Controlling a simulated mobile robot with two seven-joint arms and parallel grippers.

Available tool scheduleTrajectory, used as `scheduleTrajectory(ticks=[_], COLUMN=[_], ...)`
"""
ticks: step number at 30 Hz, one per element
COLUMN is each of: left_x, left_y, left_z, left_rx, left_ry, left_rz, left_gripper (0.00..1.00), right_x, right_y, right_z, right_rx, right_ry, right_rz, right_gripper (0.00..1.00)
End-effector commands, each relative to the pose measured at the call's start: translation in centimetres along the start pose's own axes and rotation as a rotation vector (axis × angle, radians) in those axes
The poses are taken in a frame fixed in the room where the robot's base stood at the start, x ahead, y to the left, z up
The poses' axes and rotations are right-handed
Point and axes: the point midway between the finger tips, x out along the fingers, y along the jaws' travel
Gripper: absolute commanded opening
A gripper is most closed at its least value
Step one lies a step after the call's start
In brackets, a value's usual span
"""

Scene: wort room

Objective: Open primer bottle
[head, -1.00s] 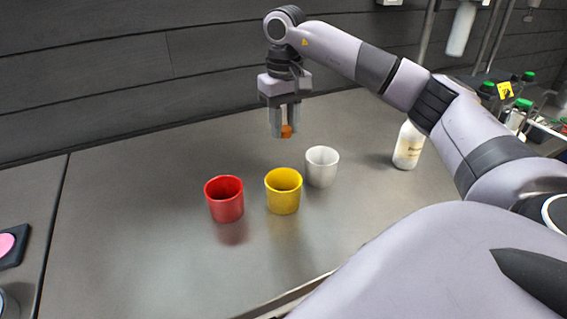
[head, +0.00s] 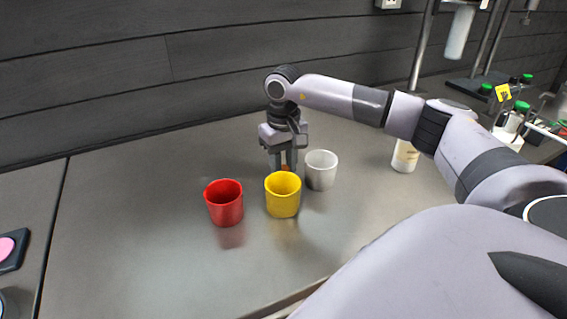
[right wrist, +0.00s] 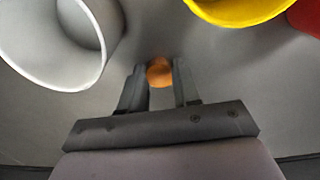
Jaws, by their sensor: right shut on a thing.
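My right gripper (head: 283,160) points straight down behind the yellow cup. It is shut on a small round orange cap, which shows between the fingertips in the right wrist view (right wrist: 160,72). In the head view the cap is low near the tabletop and partly hidden by the yellow cup; I cannot tell whether it touches the surface. A white bottle with a yellowish label (head: 404,157) stands upright on the counter at the right. My arm hides its top. My left gripper is not in view.
A red cup (head: 224,203), a yellow cup (head: 282,197) and a white cup (head: 320,171) stand close in front of and beside the gripper. The counter to the left (head: 120,220) is clear. Green-capped bottles (head: 514,120) stand at the far right.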

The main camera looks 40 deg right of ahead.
Motion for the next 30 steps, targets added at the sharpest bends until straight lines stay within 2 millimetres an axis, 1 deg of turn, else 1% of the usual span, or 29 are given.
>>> scheduleTrajectory(ticks=[2,3,4,5,13,17,20,27,30], left_x=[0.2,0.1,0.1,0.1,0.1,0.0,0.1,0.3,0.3], left_y=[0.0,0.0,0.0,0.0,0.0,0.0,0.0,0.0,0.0], left_z=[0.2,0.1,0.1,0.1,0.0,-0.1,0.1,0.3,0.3], left_rx=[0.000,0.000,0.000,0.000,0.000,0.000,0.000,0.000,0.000], left_ry=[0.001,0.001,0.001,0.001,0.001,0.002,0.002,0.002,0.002], left_rz=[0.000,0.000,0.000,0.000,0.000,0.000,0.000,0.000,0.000], left_gripper=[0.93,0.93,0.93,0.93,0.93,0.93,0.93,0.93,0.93], right_x=[0.4,0.2,0.2,0.2,0.1,-0.7,-2.3,-7.6,-9.5], right_y=[0.0,0.0,0.0,0.0,0.0,0.0,0.0,-0.1,0.0], right_z=[0.0,0.0,0.0,0.0,0.0,-0.1,-0.1,-0.1,-0.1], right_rx=[0.000,0.000,0.000,0.000,0.000,0.000,0.001,0.000,0.001], right_ry=[0.000,0.000,0.000,0.000,0.000,0.003,0.006,0.006,0.004], right_rz=[0.000,0.000,0.000,0.000,0.000,-0.001,-0.002,-0.002,-0.002], right_gripper=[0.00,0.44,0.54,0.57,0.57,0.57,0.57,0.57,0.57])
